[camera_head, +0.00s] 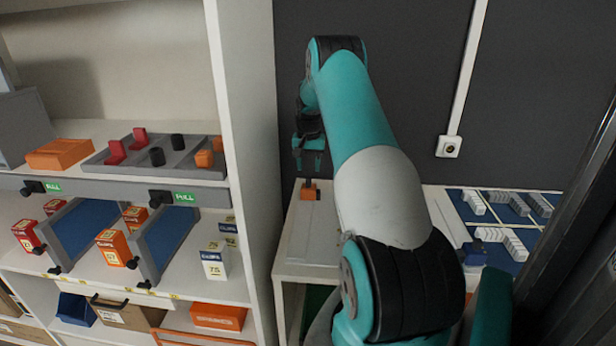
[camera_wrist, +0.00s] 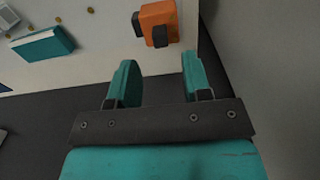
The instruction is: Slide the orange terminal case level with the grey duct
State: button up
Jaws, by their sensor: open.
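The orange case (camera_head: 309,191) with a dark upright part on top sits on the pale top of a low cabinet, near its left side. In the wrist view an orange block with dark parts (camera_wrist: 157,20) lies on a pale surface near its edge, beyond the fingertips. My gripper (camera_head: 310,150) hangs above the orange case in the head view. Its two teal fingers (camera_wrist: 158,68) are spread apart with nothing between them. Pale grey slotted pieces (camera_head: 500,236) lie on a blue board at the right; I cannot tell whether one is the grey duct.
A white shelf unit (camera_head: 240,100) stands close on the left, with a grey tray (camera_head: 120,165) and several small boxes (camera_head: 213,262). A dark wall with a socket (camera_head: 448,147) is behind the cabinet top (camera_head: 300,240). A teal block (camera_wrist: 45,45) lies left in the wrist view.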

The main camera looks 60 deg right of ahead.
aim_at(309, 180)
jog(key=shift+f+p, duration=0.55)
jog(key=shift+f, duration=2.25)
grip_shut()
